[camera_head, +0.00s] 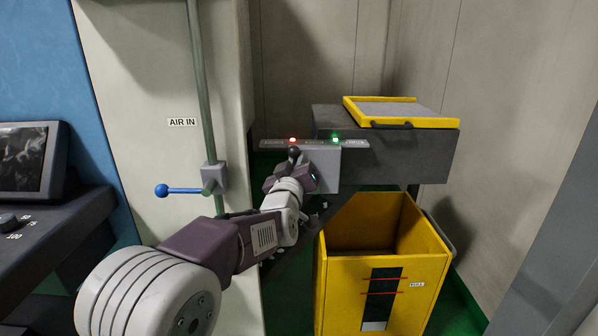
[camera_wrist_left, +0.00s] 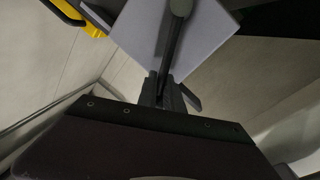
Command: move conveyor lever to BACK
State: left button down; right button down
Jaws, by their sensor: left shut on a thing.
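The conveyor lever (camera_head: 294,152) shows as a dark knob above my left gripper, in front of a grey control box (camera_head: 322,166). In the left wrist view the lever (camera_wrist_left: 174,38) is a dark rod with a round knob, standing against the box's pale plate (camera_wrist_left: 143,30). My left gripper (camera_wrist_left: 168,92) is shut on the lever's rod. In the head view my left wrist hides the fingers and the lower rod. A label strip (camera_head: 313,144) above the lever carries a red lamp at left and a green lamp at right; its words are too small to read. My right gripper does not show.
A yellow bin (camera_head: 345,291) stands below the conveyor (camera_head: 420,152), which has a yellow-framed top. A pipe with a blue-handled valve (camera_head: 180,190) stands left of the lever, near the AIR IN label. A console with a screen (camera_head: 27,160) is at far left.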

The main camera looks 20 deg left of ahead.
pick_arm(q)
jog(key=shift+s+a+n+b, duration=0.2)
jog(key=shift+a+n+b, duration=0.4)
jog(key=shift+n+b, duration=0.35)
jog(key=c, duration=1.5)
grip_release()
jog(key=shift+f, duration=0.1)
jog(key=shift+a, duration=0.1)
jog(key=shift+f, duration=0.1)
